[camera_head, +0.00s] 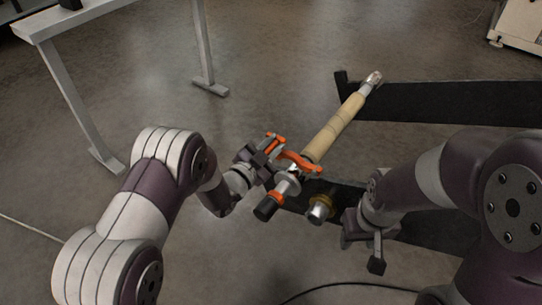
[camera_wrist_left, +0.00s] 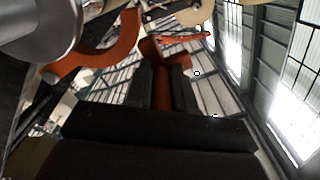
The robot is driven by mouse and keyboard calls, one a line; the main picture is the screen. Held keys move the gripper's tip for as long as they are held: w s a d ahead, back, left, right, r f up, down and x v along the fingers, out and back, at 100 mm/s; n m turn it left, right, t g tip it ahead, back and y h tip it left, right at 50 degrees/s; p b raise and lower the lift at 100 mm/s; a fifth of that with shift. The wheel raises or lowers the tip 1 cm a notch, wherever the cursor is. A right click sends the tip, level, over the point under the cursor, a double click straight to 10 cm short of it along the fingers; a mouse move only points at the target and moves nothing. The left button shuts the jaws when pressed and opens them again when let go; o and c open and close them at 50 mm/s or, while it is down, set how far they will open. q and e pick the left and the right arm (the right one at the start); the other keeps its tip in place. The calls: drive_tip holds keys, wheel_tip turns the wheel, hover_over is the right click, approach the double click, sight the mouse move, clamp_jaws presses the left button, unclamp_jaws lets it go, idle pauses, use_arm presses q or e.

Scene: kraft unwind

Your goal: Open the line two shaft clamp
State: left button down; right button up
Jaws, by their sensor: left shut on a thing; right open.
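The orange shaft clamp (camera_head: 300,160) sits at the near end of a shaft carrying a tan kraft core (camera_head: 335,130). My left gripper (camera_head: 272,148) is shut on the clamp's orange handle. In the left wrist view, the handle (camera_wrist_left: 162,88) stands between the two dark fingers of my left gripper (camera_wrist_left: 163,85), and a curved orange clamp arm (camera_wrist_left: 105,55) reaches round beside the silver shaft (camera_wrist_left: 40,25). My left gripper partly hides the clamp in the head view, and I cannot tell how far it is open. My right gripper (camera_head: 376,245) is open and empty, to the right of the shaft end.
A black knob (camera_head: 266,209) lies near the shaft's near end. A silver and brass cylinder (camera_head: 320,208) sits between the clamp and my right gripper. Black stand beams (camera_head: 440,101) run to the right. A white table (camera_head: 80,110) stands at the far left.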

use_arm(q)
drive_tip(key=s+d+r+m+p, duration=0.3)
drive_tip(key=s+d+r+m, duration=0.5)
drive_tip(key=d+m, duration=0.3)
drive_tip(key=shift+r+m, duration=0.25)
drive_tip(key=shift+m, duration=1.45)
drive_tip(key=shift+s+d, duration=0.1)
drive_tip(key=shift+d, duration=0.05)
drive_tip(key=c, duration=1)
unclamp_jaws()
drive_tip(key=shift+o, duration=0.2)
drive_tip(key=p+v, duration=0.3)
drive_tip(key=v, duration=0.9)
drive_tip(key=shift+s+a, duration=0.2)
drive_tip(key=shift+s, duration=0.1)
